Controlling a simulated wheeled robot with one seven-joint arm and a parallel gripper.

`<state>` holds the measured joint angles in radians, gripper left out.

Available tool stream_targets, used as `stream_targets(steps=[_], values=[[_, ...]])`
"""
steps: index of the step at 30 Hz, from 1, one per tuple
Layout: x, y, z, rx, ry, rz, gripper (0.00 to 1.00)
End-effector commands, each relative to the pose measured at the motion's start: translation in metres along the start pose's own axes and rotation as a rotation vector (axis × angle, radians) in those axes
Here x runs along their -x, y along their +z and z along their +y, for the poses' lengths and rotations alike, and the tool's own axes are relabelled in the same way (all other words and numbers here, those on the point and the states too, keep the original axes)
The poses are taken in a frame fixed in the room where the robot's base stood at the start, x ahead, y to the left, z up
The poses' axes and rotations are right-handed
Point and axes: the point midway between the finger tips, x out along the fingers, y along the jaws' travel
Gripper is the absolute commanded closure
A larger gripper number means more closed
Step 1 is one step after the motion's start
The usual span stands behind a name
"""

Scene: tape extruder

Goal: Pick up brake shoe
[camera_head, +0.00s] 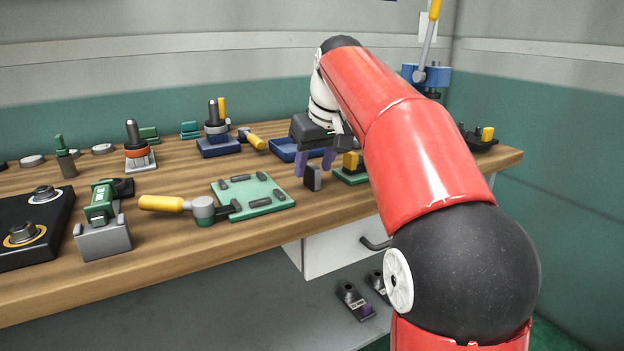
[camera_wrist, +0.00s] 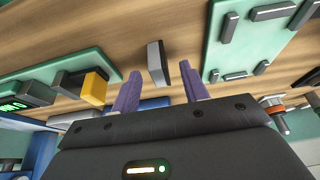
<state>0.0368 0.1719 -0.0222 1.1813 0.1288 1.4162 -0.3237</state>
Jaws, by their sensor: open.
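A small block with a dark face and a grey side, which I take for the brake shoe (camera_head: 312,178), stands upright on the wooden bench near its front edge. It also shows in the wrist view (camera_wrist: 157,63). My gripper (camera_head: 315,167) is open, with two purple fingers pointing down just over the block. In the wrist view the gripper (camera_wrist: 160,70) has its fingertips apart on either side of the block, with gaps on both sides. Nothing is held. Whether the fingertips are level with the block's top is hard to tell.
A green plate with grey pieces (camera_head: 253,193) lies to the left of the block. A green fixture with a yellow block (camera_head: 351,167) stands close on the right. A blue base (camera_head: 284,149) lies behind. The bench's front edge is near.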

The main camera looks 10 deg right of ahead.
Motion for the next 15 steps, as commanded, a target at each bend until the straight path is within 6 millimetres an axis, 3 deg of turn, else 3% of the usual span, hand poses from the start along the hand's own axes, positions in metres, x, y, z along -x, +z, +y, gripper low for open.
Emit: stream_targets(steps=[3, 6, 14, 15], values=[[-0.02, 0.0, 0.0, 0.0, -0.001, -0.002, 0.55], [-0.027, 0.0, 0.0, 0.0, 0.0, -0.001, 0.55], [-0.029, -0.001, 0.0, 0.0, 0.0, 0.0, 0.55], [-0.029, -0.001, 0.0, 0.0, 0.0, 0.0, 0.61]])
